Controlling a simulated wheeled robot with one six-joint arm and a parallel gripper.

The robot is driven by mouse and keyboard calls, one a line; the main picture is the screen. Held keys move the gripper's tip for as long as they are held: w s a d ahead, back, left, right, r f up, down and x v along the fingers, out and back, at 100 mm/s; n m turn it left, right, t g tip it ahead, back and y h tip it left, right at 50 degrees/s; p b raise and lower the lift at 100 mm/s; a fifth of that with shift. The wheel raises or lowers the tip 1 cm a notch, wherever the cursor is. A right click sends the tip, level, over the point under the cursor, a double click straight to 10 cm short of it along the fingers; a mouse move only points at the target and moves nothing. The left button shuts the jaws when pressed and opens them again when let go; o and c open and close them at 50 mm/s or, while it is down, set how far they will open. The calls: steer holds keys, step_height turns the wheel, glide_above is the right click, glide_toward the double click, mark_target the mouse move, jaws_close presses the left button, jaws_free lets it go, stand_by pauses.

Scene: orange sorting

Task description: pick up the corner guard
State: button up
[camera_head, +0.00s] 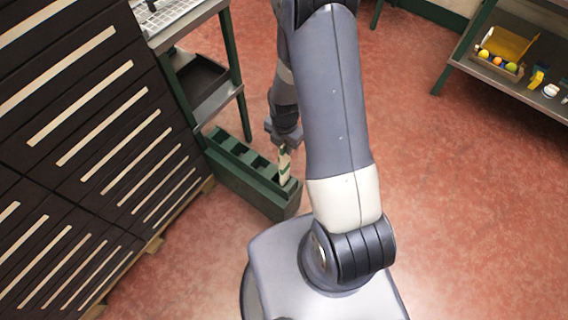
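A narrow cream piece with green marks, which looks like the corner guard (284,168), stands nearly upright at the near end of a long dark green box (235,185) with several openings. Its lower end meets the box; whether it sits inside an opening is hard to tell. My gripper (284,145) points down right above the piece, at its top end. The fingertips are small and partly dark in this view, so I cannot tell whether they are around the piece or touching it.
A dark drawer cabinet (85,130) fills the left, close beside the green box. A green-legged bench (222,95) stands behind it. A shelf (480,72) at the upper right holds a box of small coloured balls and other items. The red floor to the right is clear.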

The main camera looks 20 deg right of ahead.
jaws_close()
steer(key=shift+r, duration=0.1)
stand_by(0.4)
